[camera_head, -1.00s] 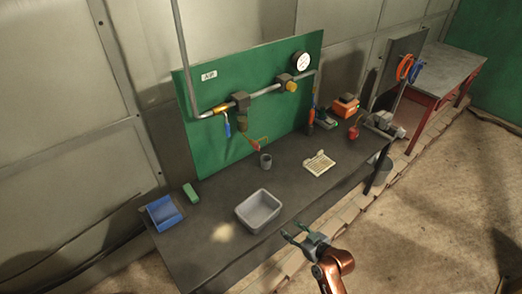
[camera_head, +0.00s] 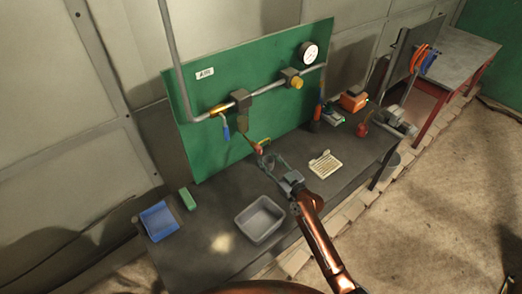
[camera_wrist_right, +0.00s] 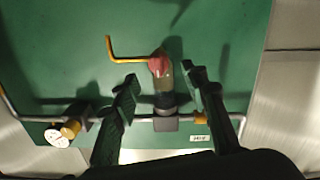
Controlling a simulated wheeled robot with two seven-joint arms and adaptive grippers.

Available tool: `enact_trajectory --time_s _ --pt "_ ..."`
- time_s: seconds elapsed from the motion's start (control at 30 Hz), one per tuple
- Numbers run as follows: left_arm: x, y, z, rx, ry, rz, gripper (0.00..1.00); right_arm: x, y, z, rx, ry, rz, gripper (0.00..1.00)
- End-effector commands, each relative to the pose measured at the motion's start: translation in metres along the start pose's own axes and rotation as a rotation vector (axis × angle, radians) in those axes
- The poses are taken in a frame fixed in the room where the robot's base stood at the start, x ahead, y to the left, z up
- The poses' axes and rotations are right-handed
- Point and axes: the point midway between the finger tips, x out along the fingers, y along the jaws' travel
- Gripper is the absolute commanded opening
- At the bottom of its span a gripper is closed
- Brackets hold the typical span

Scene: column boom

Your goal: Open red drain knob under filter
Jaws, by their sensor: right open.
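The red drain knob (camera_head: 258,148) sits at the lower end of the filter, in front of the green panel. In the right wrist view the picture is turned over, and the red knob (camera_wrist_right: 158,65) shows at the end of the dark filter bowl (camera_wrist_right: 165,95). A bent yellow piece (camera_wrist_right: 124,56) sticks out from beside the knob. My right gripper (camera_head: 268,160) is open and empty, close to the knob. In the wrist view the knob and bowl appear between its two spread fingers (camera_wrist_right: 160,74); I see no clear contact. My left gripper is out of view.
A pipe with a blue-handled valve (camera_head: 226,131), yellow knob (camera_head: 297,82) and gauge (camera_head: 308,52) crosses the green panel (camera_head: 205,140).

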Motion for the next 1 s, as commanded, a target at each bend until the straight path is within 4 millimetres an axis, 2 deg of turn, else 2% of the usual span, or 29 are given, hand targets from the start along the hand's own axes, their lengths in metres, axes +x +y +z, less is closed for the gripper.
enact_trajectory --time_s 0.03,0.1,0.23,0.33,0.4,0.5,0.6,0.73,1.0 --pt "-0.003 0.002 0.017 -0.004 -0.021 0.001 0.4 0.01 0.001 -0.002 0.001 0.001 0.0 0.41" --pt "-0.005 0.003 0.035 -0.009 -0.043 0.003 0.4 0.021 0.002 -0.002 0.001 0.0 0.001 0.41" --pt "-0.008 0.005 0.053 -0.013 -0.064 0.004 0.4 0.039 0.002 -0.001 0.0 0.001 0.002 0.41" --pt "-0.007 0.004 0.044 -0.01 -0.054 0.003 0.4 0.049 0.001 -0.001 0.0 0.0 0.001 0.41" --pt "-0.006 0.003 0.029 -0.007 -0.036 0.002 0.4 0.053 0.001 0.0 0.001 0.0 0.0 0.41" --pt "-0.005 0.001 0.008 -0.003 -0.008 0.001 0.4 0.056 0.0 0.0 0.001 -0.001 0.0 0.41" --pt "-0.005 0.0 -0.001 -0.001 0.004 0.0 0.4 0.057 -0.001 0.0 0.0 0.0 -0.002 0.41" --pt "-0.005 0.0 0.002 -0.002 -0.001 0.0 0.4 0.057 -0.001 0.0 0.0 0.0 -0.002 0.4" --pt "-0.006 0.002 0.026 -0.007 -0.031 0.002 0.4 0.056 -0.001 0.0 0.0 0.0 -0.002 0.21"
